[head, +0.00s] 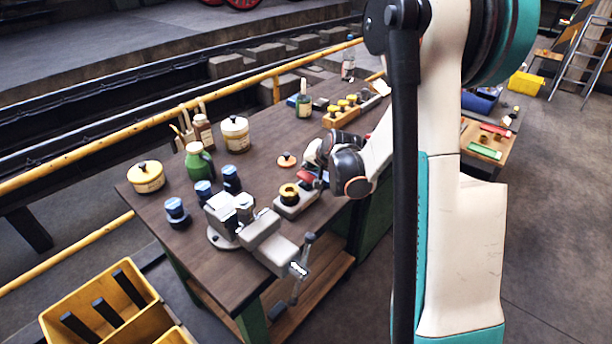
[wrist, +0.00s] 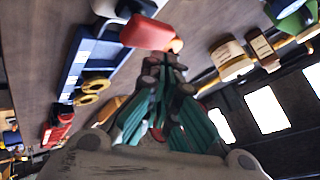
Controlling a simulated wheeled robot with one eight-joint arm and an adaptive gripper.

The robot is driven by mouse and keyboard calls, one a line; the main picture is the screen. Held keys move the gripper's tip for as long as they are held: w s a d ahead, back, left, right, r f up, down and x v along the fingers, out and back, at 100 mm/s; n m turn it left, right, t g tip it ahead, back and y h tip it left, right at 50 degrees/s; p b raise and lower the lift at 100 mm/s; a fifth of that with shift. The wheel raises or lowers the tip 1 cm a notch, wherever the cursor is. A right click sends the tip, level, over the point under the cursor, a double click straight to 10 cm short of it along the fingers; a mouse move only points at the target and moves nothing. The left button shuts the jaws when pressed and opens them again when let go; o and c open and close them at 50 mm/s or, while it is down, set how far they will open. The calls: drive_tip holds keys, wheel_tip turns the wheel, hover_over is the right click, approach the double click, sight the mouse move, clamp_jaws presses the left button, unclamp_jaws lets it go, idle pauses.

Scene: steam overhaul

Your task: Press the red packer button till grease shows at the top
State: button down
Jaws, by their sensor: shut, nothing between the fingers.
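The packer (head: 295,204) is a pale grey block on the bench, beside the vise. A round yellow top with a dark middle (head: 289,193) sits on it; I cannot tell whether any of this is grease. The red button (head: 305,176) is at the packer's far end and shows large in the wrist view (wrist: 148,33). My gripper (wrist: 165,66) is shut and empty, its tips close to the red button. I cannot tell whether they touch it. In the head view the fingers are mostly hidden by my wrist.
A grey vise (head: 240,220) stands at the bench's near edge. Dark blue-topped jars (head: 177,212), a green jug (head: 198,160) and cream tins (head: 235,133) stand to the left. An orange knobbed disc (head: 287,160) lies behind the packer. A wooden rack (head: 342,116) is farther back.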

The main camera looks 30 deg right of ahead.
sight(309, 175)
drive_tip(key=shift+f, duration=0.15)
drive_tip(key=shift+f+b, duration=0.3)
drive_tip(key=shift+b, duration=0.2)
drive_tip(key=shift+f+b, duration=0.9)
drive_tip(key=shift+f, duration=0.1)
idle(1.0)
drive_tip(key=shift+r, duration=0.1)
drive_tip(key=shift+r+p, duration=0.95)
drive_tip(key=shift+r, duration=0.4)
drive_tip(key=shift+r+p, duration=1.6)
drive_tip(key=shift+r, duration=0.9)
